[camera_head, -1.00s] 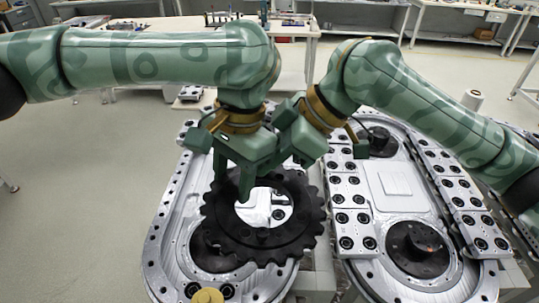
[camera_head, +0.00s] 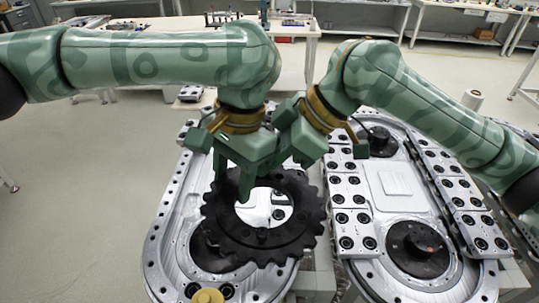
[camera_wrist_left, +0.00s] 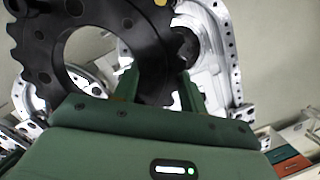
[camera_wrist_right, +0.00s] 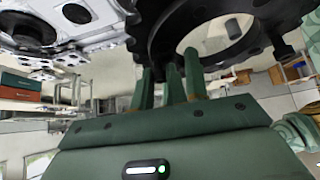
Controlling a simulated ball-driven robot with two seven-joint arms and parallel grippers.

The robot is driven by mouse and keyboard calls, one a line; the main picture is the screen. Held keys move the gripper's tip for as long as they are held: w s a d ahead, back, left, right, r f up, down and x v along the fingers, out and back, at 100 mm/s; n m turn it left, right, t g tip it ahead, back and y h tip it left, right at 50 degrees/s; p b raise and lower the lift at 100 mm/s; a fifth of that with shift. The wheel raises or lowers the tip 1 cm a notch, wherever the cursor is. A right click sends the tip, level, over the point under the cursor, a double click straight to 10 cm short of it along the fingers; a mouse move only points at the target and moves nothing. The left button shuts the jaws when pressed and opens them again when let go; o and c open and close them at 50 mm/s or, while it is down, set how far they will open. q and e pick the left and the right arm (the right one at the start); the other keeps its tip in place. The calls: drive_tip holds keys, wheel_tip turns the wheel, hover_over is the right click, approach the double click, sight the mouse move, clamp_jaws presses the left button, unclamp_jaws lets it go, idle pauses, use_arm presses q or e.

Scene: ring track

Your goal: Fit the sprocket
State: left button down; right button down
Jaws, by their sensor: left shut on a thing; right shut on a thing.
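The sprocket (camera_head: 300,235) is a black toothed ring with a large open middle, held over the left ring track (camera_head: 160,250). Whether it touches the track is not clear. My left gripper (camera_head: 232,188) is shut on its far left rim; the left wrist view shows the fingers (camera_wrist_left: 158,88) at the rim of the sprocket (camera_wrist_left: 95,85). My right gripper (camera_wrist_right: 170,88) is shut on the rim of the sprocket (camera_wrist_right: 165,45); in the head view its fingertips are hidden. A dark round hub (camera_head: 205,250) on the left track is partly covered by the sprocket.
A second track (camera_head: 395,210) stands close on the right, with dark hubs (camera_head: 418,250) and rows of bolted blocks (camera_head: 350,195). A yellow knob (camera_head: 207,296) is at the near edge. Benches (camera_head: 285,25) stand behind; the floor on the left is clear.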

use_arm(q)
drive_tip(key=shift+d+r, duration=0.15)
drive_tip(key=shift+r, duration=0.05)
drive_tip(key=c, duration=0.7)
unclamp_jaws()
drive_tip(key=shift+f, duration=0.1)
